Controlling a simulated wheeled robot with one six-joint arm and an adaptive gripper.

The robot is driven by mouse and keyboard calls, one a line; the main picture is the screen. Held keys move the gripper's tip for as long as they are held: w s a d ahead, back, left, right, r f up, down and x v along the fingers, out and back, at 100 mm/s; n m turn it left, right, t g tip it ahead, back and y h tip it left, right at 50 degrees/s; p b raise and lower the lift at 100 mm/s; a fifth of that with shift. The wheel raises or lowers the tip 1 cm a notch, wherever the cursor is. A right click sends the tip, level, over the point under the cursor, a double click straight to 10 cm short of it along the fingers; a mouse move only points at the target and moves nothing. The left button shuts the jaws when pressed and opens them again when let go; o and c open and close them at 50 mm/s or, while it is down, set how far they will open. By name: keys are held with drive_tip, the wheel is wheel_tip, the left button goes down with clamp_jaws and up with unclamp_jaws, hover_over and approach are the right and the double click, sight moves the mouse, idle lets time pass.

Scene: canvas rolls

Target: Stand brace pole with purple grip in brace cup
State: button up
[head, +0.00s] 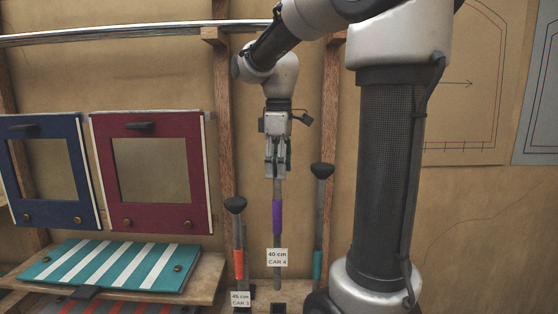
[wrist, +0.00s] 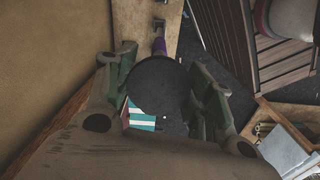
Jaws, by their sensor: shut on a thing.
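My gripper (head: 278,172) points down and is shut on the upper part of the brace pole with the purple grip (head: 277,217). The grey pole hangs about upright, with a white "40 cm CAR 4" label in front of its lower part. A small dark cup (head: 277,308) shows below it at the picture's bottom edge. The pole's foot seems to be above the cup, but I cannot tell the exact gap. In the wrist view the pole's round black head (wrist: 158,88) sits between my fingers, with a bit of purple grip (wrist: 158,46) beyond it.
A pole with an orange grip (head: 239,264) stands close on the left, and one with a teal grip (head: 318,266) on the right. Blue (head: 48,170) and maroon (head: 150,170) framed panels and a striped teal roll-like panel (head: 110,267) are at the left. A wall stands behind.

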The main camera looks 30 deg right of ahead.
drive_tip(key=shift+w+d, duration=0.15)
drive_tip(key=shift+f, duration=0.2)
approach(279, 220)
drive_tip(key=shift+w+d+f, duration=0.4)
drive_tip(key=shift+w+d, duration=0.05)
drive_tip(key=shift+w, duration=0.1)
drive_tip(key=shift+f, duration=4.9)
idle(0.5)
drive_tip(key=o, duration=1.5)
